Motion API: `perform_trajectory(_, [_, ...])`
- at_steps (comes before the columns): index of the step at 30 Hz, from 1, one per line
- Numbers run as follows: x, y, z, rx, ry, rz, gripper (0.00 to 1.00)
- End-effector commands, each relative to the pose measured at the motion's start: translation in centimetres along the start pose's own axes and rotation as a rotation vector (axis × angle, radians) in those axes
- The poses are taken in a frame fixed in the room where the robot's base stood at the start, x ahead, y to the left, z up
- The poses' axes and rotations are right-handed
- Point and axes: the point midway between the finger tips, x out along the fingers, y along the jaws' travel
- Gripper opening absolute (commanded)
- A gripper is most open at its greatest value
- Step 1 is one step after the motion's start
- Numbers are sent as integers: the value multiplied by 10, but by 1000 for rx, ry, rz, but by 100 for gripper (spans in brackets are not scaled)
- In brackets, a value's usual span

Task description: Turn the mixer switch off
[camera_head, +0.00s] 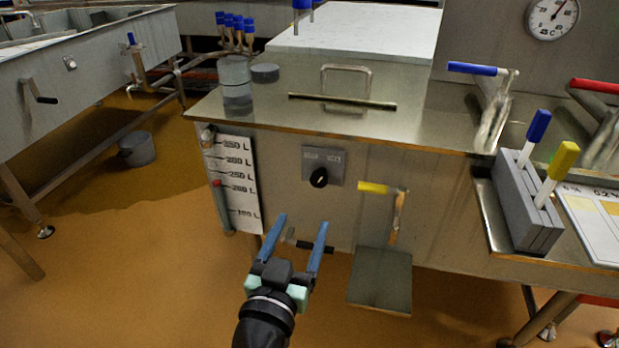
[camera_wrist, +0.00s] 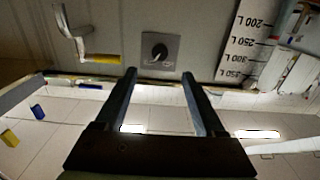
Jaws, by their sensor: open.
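The mixer switch is a black knob (camera_head: 319,178) on a grey plate (camera_head: 334,156) on the steel vat's front. In the wrist view the knob (camera_wrist: 159,52) shows upside down on its plate, just beyond and between the fingertips. The plate's lettering is too small to read. My gripper (camera_head: 294,222) is open and empty, its two blue fingers pointing at the vat front, below and left of the knob in the head view. In the wrist view my gripper (camera_wrist: 160,75) shows both dark fingers spread apart, with nothing between them.
A yellow-handled lever (camera_head: 376,188) is right of the switch, above a small grey shelf (camera_head: 380,278). A litre scale (camera_head: 233,180) stands to the left. A grey block with blue and yellow handles (camera_head: 521,205) stands right. The space before the switch looks clear.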

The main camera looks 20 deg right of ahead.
Motion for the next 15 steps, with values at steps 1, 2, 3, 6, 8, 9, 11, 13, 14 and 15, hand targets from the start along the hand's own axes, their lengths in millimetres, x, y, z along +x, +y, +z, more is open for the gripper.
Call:
perform_trajectory(1, [11, 1, 0, 2, 2, 3, 71])
perform_trajectory(2, [17, 0, 0, 2, 2, 3, 71])
perform_trajectory(3, [25, 1, 0, 3, 2, 3, 71])
perform_trajectory(6, [46, 0, 0, 3, 2, 3, 71])
perform_trajectory(8, [58, 1, 0, 3, 3, 2, 71])
perform_trajectory(9, [65, 1, 0, 4, 2, 3, 71])
perform_trajectory(11, [75, 0, 0, 2, 2, 2, 71])
perform_trajectory(13, [86, 1, 0, 3, 1, 2, 71])
perform_trajectory(14, [90, 1, 0, 3, 1, 2, 71])
perform_trajectory(15, [94, 0, 0, 2, 1, 1, 71])
